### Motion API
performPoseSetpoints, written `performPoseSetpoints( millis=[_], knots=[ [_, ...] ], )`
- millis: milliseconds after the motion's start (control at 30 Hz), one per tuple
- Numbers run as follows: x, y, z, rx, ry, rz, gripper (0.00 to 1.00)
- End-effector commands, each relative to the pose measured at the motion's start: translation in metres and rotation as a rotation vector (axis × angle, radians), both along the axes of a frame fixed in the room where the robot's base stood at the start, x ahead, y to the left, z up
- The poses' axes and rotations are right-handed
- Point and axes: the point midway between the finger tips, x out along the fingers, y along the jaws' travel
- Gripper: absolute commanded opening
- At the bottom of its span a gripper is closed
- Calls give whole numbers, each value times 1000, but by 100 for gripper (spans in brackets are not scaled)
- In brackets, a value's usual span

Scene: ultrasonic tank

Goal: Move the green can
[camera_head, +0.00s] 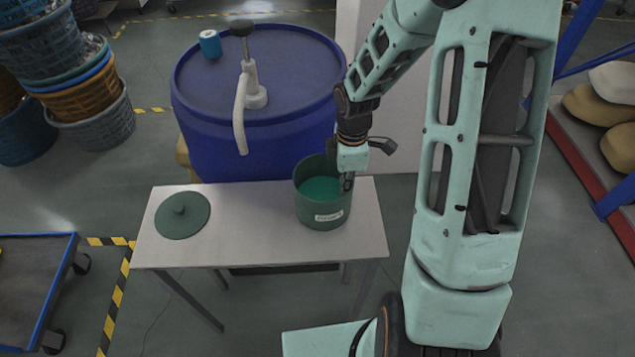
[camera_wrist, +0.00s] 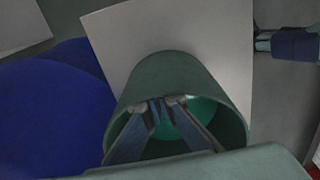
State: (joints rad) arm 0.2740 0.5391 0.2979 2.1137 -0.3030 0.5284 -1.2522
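The green can (camera_head: 322,212) stands upright and uncovered on the table, a white label on its front and lighter green liquid or bottom inside. Its outer wall also shows in the wrist view (camera_wrist: 185,68). My gripper (camera_head: 347,184) points down at the can's right rim in the head view. In the wrist view my gripper (camera_wrist: 167,102) has its two fingers in front of the can's opening, tips close together with a narrow gap near the rim. Whether the tips touch the wall is unclear. A round green lid (camera_head: 182,222) with a knob lies left of the can.
The light table (camera_head: 245,215) is clear between lid and can. A big blue drum (camera_head: 255,140) with a hand pump (camera_head: 252,85) and a small blue cup (camera_head: 210,44) stands right behind it. Baskets (camera_head: 95,125) stand at left, a cart (camera_head: 35,290) at lower left, a rack (camera_head: 590,170) at right.

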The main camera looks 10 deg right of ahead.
Motion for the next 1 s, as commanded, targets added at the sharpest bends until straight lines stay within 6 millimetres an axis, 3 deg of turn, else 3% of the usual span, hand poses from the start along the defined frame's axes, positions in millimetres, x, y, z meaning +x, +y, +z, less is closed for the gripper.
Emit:
performPoseSetpoints(
  millis=[100, 300, 767, 1000],
  knots=[
    [-3, -26, 3, -1, 2, -5, 0],
    [-4, -45, 1, 0, 1, -1, 0],
    [-3, -45, 2, -1, 0, 1, 0],
    [-1, -38, 18, -1, 0, 3, 0]
  ],
)
